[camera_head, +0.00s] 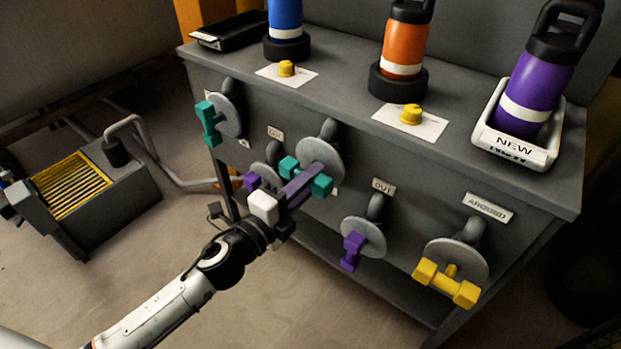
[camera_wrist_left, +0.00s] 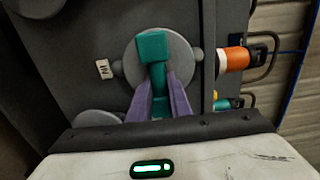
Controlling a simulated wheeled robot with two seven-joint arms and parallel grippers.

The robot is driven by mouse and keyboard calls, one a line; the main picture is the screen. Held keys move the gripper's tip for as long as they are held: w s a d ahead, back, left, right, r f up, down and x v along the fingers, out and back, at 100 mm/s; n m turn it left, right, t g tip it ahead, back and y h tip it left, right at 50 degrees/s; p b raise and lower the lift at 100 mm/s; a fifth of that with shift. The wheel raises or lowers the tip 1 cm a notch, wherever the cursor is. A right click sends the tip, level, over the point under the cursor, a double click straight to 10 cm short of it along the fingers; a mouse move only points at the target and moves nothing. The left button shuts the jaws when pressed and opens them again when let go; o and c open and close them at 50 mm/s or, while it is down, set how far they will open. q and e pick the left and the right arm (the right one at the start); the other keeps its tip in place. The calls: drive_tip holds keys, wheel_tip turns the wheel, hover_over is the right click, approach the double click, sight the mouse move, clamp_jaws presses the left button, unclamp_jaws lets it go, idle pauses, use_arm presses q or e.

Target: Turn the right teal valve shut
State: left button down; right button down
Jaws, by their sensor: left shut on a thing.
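The right teal valve (camera_head: 321,185) is on the front panel of the grey bench, with a teal bar handle on a round grey disc. In the head view the handle lies roughly level, tilted down to the right. In the left wrist view the teal handle (camera_wrist_left: 152,46) sits between the purple fingers (camera_wrist_left: 160,92), with the disc behind. The left teal valve (camera_head: 208,124) has its handle near upright. My right gripper is not in view.
A purple valve handle (camera_head: 253,181) is close left of my gripper. Another purple valve (camera_head: 352,251) and a yellow valve (camera_head: 451,283) are to the right. Blue (camera_head: 286,14), orange (camera_head: 404,48) and purple (camera_head: 537,86) bottles stand on top. A grey unit (camera_head: 125,188) stands on the floor left.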

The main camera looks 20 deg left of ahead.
use_arm(q)
drive_tip(key=c, duration=1.6)
unclamp_jaws()
drive_tip(key=shift+d, duration=0.15)
drive_tip(key=shift+c, duration=0.2)
drive_tip(key=shift+s, duration=0.1)
drive_tip(key=v, duration=1)
drive_tip(key=shift+s, duration=0.1)
